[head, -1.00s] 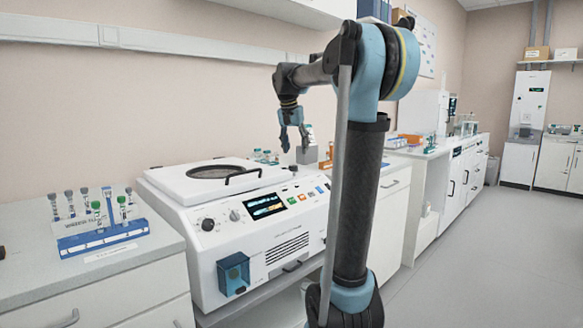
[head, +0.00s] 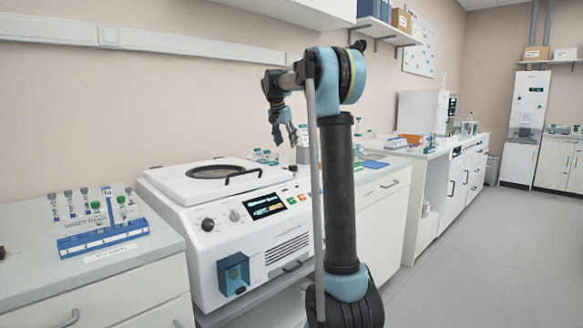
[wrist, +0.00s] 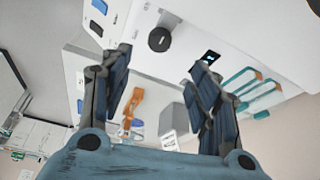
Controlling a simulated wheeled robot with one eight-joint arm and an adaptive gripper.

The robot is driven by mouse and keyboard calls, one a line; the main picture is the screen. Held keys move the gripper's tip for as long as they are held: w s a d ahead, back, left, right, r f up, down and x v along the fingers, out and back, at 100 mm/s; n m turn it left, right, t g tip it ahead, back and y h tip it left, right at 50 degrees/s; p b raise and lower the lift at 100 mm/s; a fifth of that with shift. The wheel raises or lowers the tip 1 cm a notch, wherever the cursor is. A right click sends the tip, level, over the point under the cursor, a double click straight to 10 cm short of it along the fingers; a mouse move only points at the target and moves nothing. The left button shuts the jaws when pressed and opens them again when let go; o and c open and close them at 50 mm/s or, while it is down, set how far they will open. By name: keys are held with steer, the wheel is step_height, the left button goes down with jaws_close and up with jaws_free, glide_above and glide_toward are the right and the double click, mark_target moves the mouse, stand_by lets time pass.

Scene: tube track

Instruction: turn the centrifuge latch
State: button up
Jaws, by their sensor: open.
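The white centrifuge (head: 288,225) stands on the bench in the middle of the head view, its round-windowed lid (head: 180,188) down. A black bar handle (head: 229,176) arches over the lid's front right. A blue block with a dark face (head: 234,272) sits low on the front panel; I cannot tell for certain which part is the latch. My gripper (head: 284,136) is open and empty, pointing down, above and behind the lid's right side in the picture, apart from it. In the wrist view my gripper's two fingers (wrist: 162,65) are spread, with nothing between them.
A blue rack of capped tubes (head: 105,236) stands on the left counter. More tubes and lab items stand on the counter behind the centrifuge. A wall shelf (head: 385,32) hangs at upper right. The floor (head: 470,260) at right is clear.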

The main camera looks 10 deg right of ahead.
mark_target(293, 166)
steer(key=x, duration=1.2)
steer(key=shift+d+f, duration=0.1)
steer(key=shift+f, duration=0.15)
steer(key=c, duration=1.1)
